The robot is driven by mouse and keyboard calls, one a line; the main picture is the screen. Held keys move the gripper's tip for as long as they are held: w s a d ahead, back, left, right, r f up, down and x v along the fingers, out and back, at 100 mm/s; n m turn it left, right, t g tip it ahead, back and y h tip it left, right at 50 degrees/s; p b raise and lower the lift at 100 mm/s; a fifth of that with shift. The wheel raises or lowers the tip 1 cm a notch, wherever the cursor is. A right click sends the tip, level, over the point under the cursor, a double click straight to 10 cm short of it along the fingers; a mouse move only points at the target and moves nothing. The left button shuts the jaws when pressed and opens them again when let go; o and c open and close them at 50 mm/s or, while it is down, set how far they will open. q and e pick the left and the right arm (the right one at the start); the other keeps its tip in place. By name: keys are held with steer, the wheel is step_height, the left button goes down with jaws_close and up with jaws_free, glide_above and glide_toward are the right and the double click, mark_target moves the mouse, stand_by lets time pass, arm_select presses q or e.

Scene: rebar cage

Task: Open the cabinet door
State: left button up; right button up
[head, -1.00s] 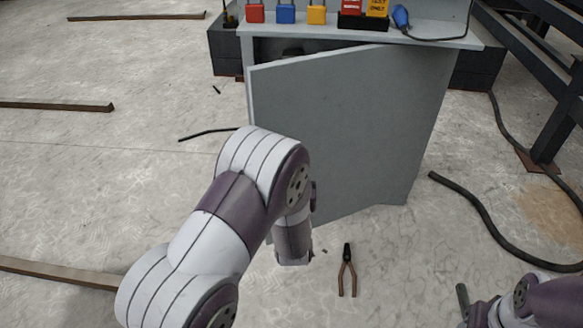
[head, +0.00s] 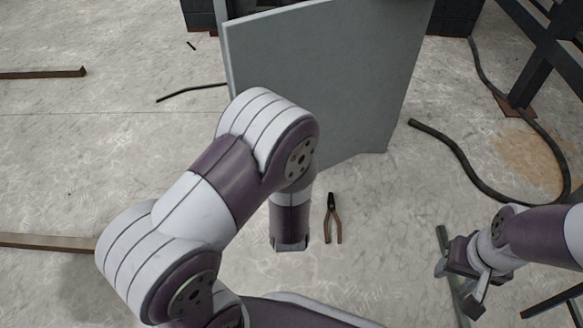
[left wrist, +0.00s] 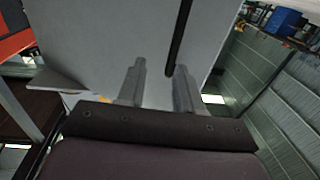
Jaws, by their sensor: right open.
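The grey cabinet door (head: 325,85) stands ajar in the head view, its left edge swung out from the cabinet body (head: 235,8). My left arm reaches in front of the door's lower left part, and its gripper is hidden in that view. In the left wrist view my left gripper (left wrist: 158,70) has its two fingers apart, with a grey panel (left wrist: 100,40) beyond them. A dark long strip (left wrist: 180,35) runs close to the right finger; I cannot tell whether they touch. My right gripper (head: 458,283) is open at the lower right, away from the door.
Pliers (head: 332,218) lie on the floor below the door. A dark hose (head: 470,172) curves over the floor to the right. A dark steel frame (head: 545,50) stands at the right. Bars (head: 45,243) lie at the left. Open floor lies between the pliers and hose.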

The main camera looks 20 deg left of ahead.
arm_select(q)
steer(key=d+v, duration=0.1)
steer(key=v, duration=0.5)
steer(key=shift+d+p, duration=0.35)
stand_by(0.3)
